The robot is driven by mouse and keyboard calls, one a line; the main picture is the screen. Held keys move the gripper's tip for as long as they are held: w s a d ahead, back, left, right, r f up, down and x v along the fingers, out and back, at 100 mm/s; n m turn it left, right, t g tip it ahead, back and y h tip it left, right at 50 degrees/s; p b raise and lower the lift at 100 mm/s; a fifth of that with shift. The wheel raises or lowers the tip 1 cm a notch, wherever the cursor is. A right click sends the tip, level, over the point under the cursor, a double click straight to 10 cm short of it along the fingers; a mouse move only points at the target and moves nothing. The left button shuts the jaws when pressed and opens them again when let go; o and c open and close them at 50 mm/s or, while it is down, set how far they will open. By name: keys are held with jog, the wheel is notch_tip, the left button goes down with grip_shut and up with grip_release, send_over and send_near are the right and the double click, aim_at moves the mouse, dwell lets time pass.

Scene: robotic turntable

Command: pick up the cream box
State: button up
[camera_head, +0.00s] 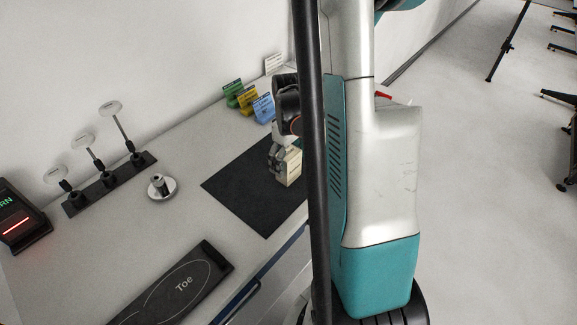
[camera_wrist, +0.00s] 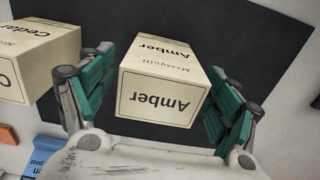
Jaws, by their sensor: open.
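A cream box (camera_wrist: 160,85) labelled "Amber" stands on the black mat (camera_wrist: 222,28) in the wrist view. My gripper (camera_wrist: 162,88) is open, with one teal-padded finger on each side of this box. A narrow gap shows at the left finger; whether the right finger touches the box I cannot tell. A second cream box (camera_wrist: 38,62), labelled "Cedar", is just outside the left finger. In the head view my gripper (camera_head: 279,158) reaches down at a cream box (camera_head: 290,168) on the mat, and my arm hides part of that area.
Green (camera_head: 233,93), yellow (camera_head: 247,100) and blue (camera_head: 264,108) cards stand behind the mat, with a white card (camera_head: 273,63) farther back. A round metal piece (camera_head: 161,187) and a black "Toe" panel (camera_head: 178,287) are to the left. The mat's left part is bare.

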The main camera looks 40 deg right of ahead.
jog(key=c, duration=1.3)
jog(key=shift+r, duration=0.15)
